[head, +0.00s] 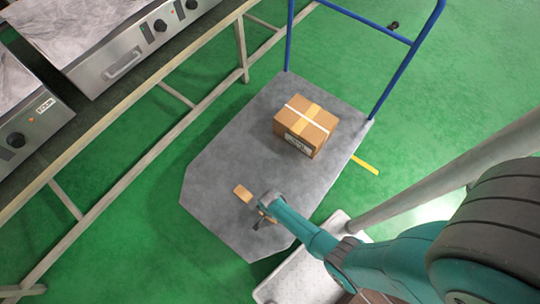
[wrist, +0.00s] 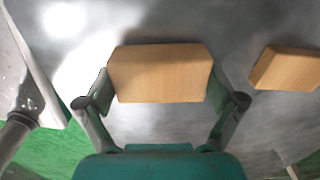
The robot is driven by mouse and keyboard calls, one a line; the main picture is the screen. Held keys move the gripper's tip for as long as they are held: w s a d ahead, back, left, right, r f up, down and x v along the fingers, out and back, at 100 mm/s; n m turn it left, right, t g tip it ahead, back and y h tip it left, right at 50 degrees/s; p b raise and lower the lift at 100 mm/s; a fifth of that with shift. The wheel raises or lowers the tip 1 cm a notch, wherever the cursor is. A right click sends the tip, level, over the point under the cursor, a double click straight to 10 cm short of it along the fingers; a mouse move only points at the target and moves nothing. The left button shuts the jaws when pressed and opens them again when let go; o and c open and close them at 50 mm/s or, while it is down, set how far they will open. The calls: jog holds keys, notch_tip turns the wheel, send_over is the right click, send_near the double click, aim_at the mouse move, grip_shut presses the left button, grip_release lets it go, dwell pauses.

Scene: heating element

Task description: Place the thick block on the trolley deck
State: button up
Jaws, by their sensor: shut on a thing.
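The thick block (wrist: 160,73), a plain light-wood piece with clipped corners, is between the two fingers of my gripper (wrist: 165,100) in the wrist view. My gripper is shut on it. In the head view my gripper (head: 263,218) is over the near part of the grey trolley deck (head: 222,160) and hides most of the block. I cannot tell whether the block touches the deck. A second wooden block (head: 243,193) lies on the deck just left of my gripper, apart from it; it also shows at the right of the wrist view (wrist: 285,68).
A taped cardboard box (head: 306,125) stands on the far part of the deck, near the blue handle frame (head: 404,72). A bench with heating appliances (head: 150,35) runs along the left. A pale platform (head: 300,280) is at the near edge. The deck's left side is clear.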

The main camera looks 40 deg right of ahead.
jog(key=shift+r, duration=4.55)
jog(key=w+r+n, duration=1.5)
jog(key=w+r, duration=0.5)
jog(key=r, duration=0.3)
jog(key=shift+s, duration=0.1)
